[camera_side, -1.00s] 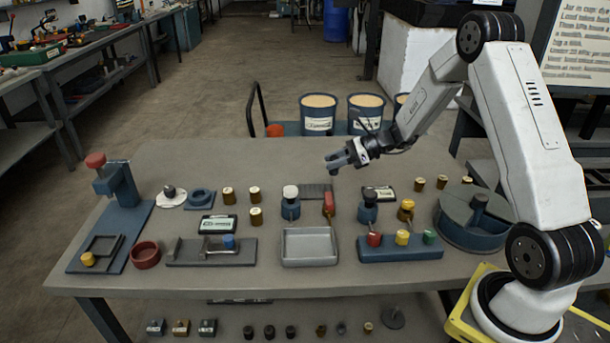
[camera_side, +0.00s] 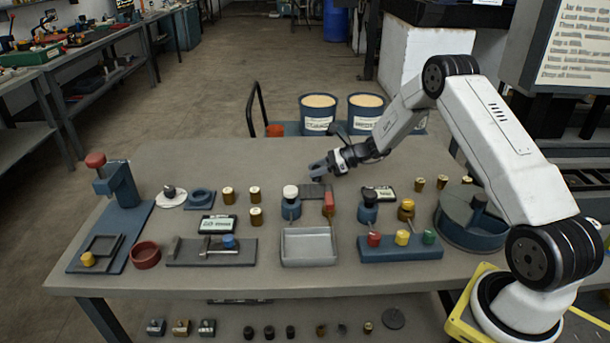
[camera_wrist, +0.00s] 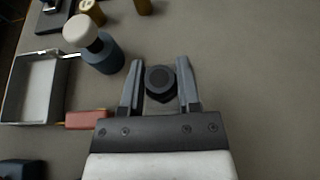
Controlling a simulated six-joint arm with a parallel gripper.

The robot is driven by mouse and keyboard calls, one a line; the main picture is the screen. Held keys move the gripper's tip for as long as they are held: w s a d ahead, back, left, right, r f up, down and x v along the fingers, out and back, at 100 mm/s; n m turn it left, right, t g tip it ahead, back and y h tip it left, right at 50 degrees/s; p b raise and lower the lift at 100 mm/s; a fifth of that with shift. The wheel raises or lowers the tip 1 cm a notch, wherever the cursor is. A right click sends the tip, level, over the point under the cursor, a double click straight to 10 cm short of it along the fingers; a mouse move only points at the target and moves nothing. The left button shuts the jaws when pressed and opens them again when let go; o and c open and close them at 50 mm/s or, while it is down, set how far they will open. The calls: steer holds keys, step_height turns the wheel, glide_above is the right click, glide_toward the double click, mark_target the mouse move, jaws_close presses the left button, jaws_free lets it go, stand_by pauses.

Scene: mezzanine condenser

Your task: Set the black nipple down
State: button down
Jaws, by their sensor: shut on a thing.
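The black nipple (camera_wrist: 160,82) shows in the wrist view as a dark round piece between the two grey fingers. My gripper (camera_wrist: 160,65) is shut on it, with a finger against each side. In the side view my gripper (camera_side: 318,170) is low over the back middle of the table, near a dark ribbed pad (camera_side: 314,191). The nipple cannot be made out clearly there. I cannot tell whether its underside touches anything.
A grey tray (camera_side: 309,262) lies nearer the front. A black-topped blue valve (camera_side: 368,207) stands to the right. The table's back left is clear.

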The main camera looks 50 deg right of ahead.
mark_target(316, 178)
steer(key=shift+w+f, duration=0.3)
steer(key=shift+f, duration=1.55)
steer(key=shift+f, duration=0.1)
steer(key=shift+c, duration=1.6)
jaws_free()
steer(key=shift+s+d, duration=0.1)
steer(key=shift+d, duration=0.05)
steer(key=v, duration=1.2)
